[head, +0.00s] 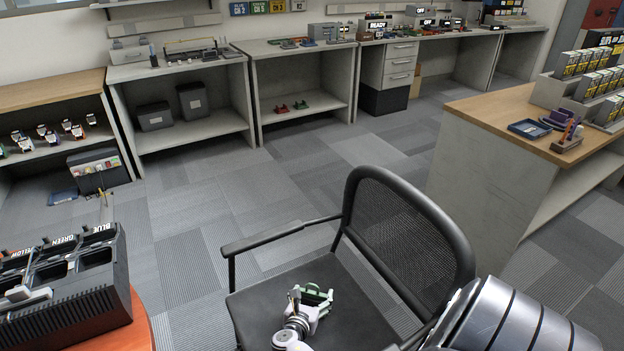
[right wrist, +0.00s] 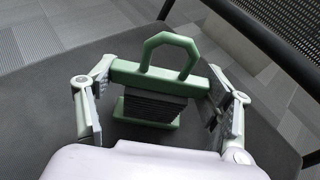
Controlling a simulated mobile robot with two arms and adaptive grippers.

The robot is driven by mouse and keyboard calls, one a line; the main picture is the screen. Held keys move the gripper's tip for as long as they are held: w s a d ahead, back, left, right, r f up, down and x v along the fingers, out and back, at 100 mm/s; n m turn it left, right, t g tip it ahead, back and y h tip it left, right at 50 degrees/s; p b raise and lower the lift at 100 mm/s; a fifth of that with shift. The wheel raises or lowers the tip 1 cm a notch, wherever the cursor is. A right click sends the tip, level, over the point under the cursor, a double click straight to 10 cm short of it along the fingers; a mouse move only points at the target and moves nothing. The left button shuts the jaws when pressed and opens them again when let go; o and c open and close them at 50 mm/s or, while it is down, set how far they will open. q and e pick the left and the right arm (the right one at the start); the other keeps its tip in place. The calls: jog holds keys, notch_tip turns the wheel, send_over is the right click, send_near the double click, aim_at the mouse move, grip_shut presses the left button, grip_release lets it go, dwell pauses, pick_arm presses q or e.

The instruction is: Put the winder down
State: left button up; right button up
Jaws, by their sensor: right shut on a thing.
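The winder (right wrist: 152,85) is a green frame with an angular loop handle and a dark ribbed block; in the head view its green part (head: 318,294) shows over the chair seat. My right gripper (right wrist: 158,100) is shut on it, a finger at each end of the green bar. In the head view my right gripper (head: 309,303) is over the black seat. I cannot tell whether the winder touches the seat. A pale, finger-like part at the left edge, over the charger, may be my left gripper (head: 28,297); its jaws cannot be made out.
The black chair (head: 258,300) has armrests and a mesh back. A charger (head: 75,290) with labelled slots stands on an orange-red round table (head: 140,325) at left. Grey benches (head: 190,70) line the back wall. A wood-topped counter (head: 500,110) is at right. Carpet between is clear.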

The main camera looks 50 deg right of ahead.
jog(key=shift+f, duration=0.15)
jog(key=o, duration=1.3)
jog(key=shift+a+r, duration=0.1)
jog(key=shift+r, duration=0.25)
jog(key=p+v, duration=0.1)
jog(key=v, duration=1)
jog(key=shift+s+a+p, duration=0.3)
jog(key=shift+p, duration=0.1)
jog(key=shift+r, duration=0.1)
